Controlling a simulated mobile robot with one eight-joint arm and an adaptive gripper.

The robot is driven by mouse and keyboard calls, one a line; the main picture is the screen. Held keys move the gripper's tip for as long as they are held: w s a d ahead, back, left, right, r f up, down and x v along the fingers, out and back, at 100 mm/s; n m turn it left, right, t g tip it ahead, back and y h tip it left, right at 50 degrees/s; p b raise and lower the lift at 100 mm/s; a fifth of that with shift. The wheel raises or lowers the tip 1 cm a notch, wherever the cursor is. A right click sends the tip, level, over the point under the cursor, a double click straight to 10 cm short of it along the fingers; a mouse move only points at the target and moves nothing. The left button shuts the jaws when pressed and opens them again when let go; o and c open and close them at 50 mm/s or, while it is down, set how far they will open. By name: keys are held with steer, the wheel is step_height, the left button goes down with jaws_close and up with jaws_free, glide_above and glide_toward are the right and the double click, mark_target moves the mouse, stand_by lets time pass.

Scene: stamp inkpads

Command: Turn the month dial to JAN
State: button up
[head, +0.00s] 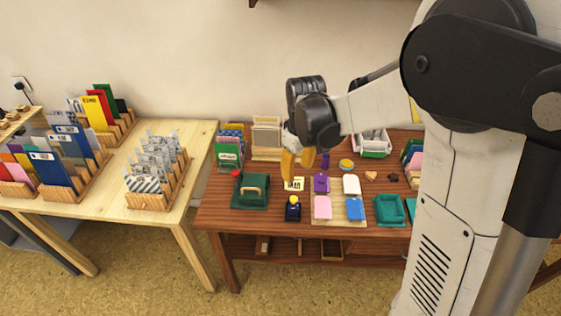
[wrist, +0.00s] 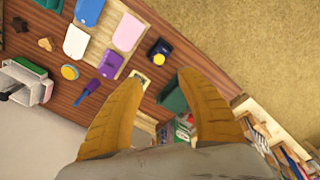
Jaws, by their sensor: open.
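My gripper (head: 297,160) has yellow fingers and hangs above the brown table, left of its middle. In the wrist view the gripper (wrist: 160,84) has its fingers spread with nothing between them. A small white card with dark lettering (head: 294,184) lies below the fingers; its text is too small to read surely. It also shows in the wrist view as a small card (wrist: 140,79). A dark navy stamp with a yellow top (head: 293,210) stands in front of the card, and also shows in the wrist view (wrist: 159,52). I cannot tell which part is the month dial.
A green device with a handle (head: 250,194) stands left of the card. Purple, white, pink and blue pads (head: 323,207) lie to the right, near a teal tray (head: 390,210). Card racks stand behind, and a pale table (head: 190,142) with more racks is at left.

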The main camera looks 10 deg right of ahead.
steer(key=g, duration=0.1)
glide_toward(294, 198)
steer(key=shift+n, duration=0.4)
step_height(294, 198, down, 10)
steer(key=b, duration=0.3)
steer(key=shift+r+b, duration=0.2)
steer(key=shift+b, duration=0.1)
jaws_close()
